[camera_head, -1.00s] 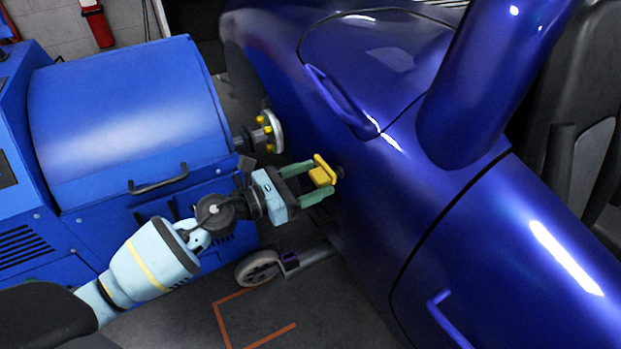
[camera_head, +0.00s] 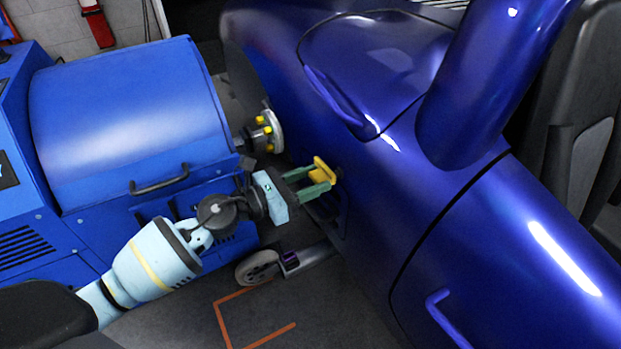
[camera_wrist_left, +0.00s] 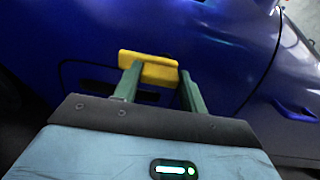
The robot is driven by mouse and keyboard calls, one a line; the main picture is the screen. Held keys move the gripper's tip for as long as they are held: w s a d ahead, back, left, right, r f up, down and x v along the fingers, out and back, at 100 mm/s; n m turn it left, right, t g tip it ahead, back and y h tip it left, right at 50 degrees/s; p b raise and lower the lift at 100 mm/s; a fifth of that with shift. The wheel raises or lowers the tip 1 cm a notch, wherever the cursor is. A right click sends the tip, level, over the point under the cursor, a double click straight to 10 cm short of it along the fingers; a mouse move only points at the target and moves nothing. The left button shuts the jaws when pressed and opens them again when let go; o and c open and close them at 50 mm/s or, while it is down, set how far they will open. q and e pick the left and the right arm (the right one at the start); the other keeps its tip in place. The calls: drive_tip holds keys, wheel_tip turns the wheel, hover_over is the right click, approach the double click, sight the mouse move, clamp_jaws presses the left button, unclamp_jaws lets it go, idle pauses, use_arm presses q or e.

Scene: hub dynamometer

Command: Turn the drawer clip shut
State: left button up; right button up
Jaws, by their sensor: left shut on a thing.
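The yellow clip (camera_head: 322,171) is in front of the dark blue car body, in the middle of the head view. My left gripper (camera_head: 321,175) has its two green fingers on either side of the clip and is shut on it. In the left wrist view the yellow clip (camera_wrist_left: 149,69) lies across the fingertips, against the blue bodywork and a dark slot. The fingers partly hide the clip's mount. I cannot make out the drawer's edge clearly. My right gripper is not in view.
The blue dynamometer cabinet (camera_head: 130,105) with a dark handle (camera_head: 159,180) stands at the left. Its hub with yellow nuts (camera_head: 265,133) is just above my gripper. A small caster wheel (camera_head: 258,268) is below. Bare floor with orange marking (camera_head: 255,298) is at the front.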

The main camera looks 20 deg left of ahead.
use_arm(q)
drive_tip(key=shift+n+p, duration=0.55)
drive_tip(key=shift+n, duration=0.55)
drive_tip(key=n+p, duration=0.1)
drive_tip(key=n, duration=0.1)
drive_tip(key=shift+n, duration=0.4)
drive_tip(key=n+p, duration=0.2)
drive_tip(key=n, duration=0.1)
drive_tip(key=n+p, duration=0.1)
drive_tip(key=n, duration=0.2)
drive_tip(key=shift+s+d+f+p, duration=0.1)
drive_tip(key=shift+f+p, duration=0.1)
drive_tip(key=shift+p, duration=0.2)
drive_tip(key=shift+s+d+f+n+p, duration=0.1)
drive_tip(key=shift+n+p, duration=0.65)
drive_tip(key=shift+n, duration=0.8)
drive_tip(key=shift+f+n+p, duration=0.1)
drive_tip(key=shift+n+p, duration=0.6)
drive_tip(key=shift+n, duration=0.85)
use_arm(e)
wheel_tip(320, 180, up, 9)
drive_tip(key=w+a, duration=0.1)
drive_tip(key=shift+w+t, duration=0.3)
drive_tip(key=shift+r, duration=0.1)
use_arm(q)
drive_tip(key=o, duration=0.9)
drive_tip(key=shift+o, duration=0.4)
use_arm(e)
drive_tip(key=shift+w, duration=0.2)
